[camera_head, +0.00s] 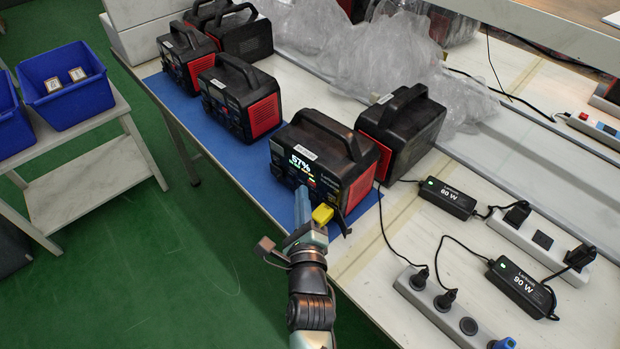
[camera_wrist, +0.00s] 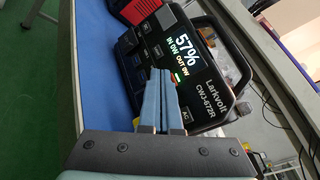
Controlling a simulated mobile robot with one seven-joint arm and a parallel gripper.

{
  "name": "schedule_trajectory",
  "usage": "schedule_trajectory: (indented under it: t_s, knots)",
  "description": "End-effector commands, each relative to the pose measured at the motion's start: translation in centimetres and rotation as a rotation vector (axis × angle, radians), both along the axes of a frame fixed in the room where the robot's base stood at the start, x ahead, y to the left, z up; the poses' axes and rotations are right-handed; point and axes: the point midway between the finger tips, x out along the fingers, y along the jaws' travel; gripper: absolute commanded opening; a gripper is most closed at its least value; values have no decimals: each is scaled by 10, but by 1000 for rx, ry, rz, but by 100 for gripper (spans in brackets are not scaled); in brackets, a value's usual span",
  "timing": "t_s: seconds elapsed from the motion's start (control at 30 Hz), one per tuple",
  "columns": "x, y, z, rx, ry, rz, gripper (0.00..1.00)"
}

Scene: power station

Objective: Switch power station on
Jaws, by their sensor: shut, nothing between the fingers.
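A black power station with red sides (camera_head: 360,188) stands on the blue mat near the table's front edge. Its screen is lit and reads 57%. In the wrist view its front panel (camera_wrist: 212,88) shows "57% IN 0W OUT 0W", the name Larkvolt and a button marked AC. My gripper (camera_head: 302,192) is in front of the lower front panel. It is shut and empty. In the wrist view the fingertips (camera_wrist: 162,72) overlap the panel's lower part, below the screen text. I cannot tell whether they touch it. The fingers hide part of the panel.
Another power station (camera_head: 405,130) stands close behind, and several more stand along the blue mat (camera_head: 215,125). Clear plastic wrap (camera_head: 350,60) lies behind. Adapters (camera_head: 447,198) and a power strip (camera_head: 440,305) with cables lie to the right. A yellow object (camera_head: 322,214) shows beside my gripper.

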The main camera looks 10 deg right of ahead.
Motion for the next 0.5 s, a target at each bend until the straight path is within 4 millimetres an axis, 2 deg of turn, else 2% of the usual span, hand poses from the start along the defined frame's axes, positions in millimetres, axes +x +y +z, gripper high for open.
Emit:
schedule_trajectory:
  t_s: [0.5]
  knots:
    - [-4, 4, 0, 0, 0, 0, 0]
